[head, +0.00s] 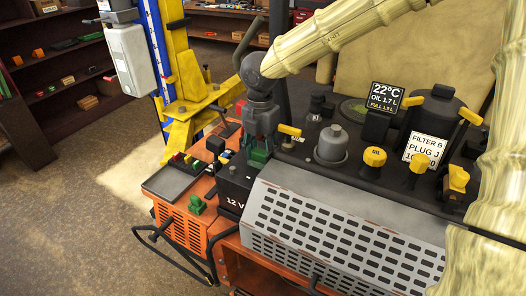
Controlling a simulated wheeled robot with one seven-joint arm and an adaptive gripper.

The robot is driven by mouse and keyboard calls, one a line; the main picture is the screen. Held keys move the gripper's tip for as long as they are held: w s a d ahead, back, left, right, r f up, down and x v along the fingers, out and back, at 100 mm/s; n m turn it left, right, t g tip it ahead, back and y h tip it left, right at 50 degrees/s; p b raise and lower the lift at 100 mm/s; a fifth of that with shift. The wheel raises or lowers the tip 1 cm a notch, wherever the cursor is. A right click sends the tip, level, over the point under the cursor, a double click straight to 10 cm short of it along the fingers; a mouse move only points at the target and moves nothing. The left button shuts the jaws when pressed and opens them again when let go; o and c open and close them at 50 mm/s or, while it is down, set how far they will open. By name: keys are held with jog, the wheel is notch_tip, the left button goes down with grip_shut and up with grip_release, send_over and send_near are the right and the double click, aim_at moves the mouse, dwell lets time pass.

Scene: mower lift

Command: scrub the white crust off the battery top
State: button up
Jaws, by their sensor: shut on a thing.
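My gripper (259,142) points down over the rear part of the black battery (232,190), which is marked 12 V. It is shut on a green block (258,157), which looks like the body of a brush. The block is at about the height of the battery top; whether it touches the top I cannot tell. The gripper and the block hide part of the battery top. I cannot make out any white crust at this size.
An orange cart (183,226) with a grey tray (170,180) and a green clip-like part (197,204) stands left of the battery. A perforated grey cover (345,235), yellow knobs (374,157) and a grey cap (332,143) crowd the right. A yellow lift post (180,60) stands behind.

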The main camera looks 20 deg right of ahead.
jog(key=shift+w+a+r, duration=0.1)
jog(key=shift+w+a, duration=0.95)
jog(key=shift+w, duration=0.3)
jog(key=shift+w+a+r, duration=0.1)
jog(key=shift+w+a, duration=0.95)
jog(key=shift+w, duration=0.3)
jog(key=shift+r, duration=0.1)
jog(key=shift+r, duration=2.9)
notch_tip(320, 180, up, 3)
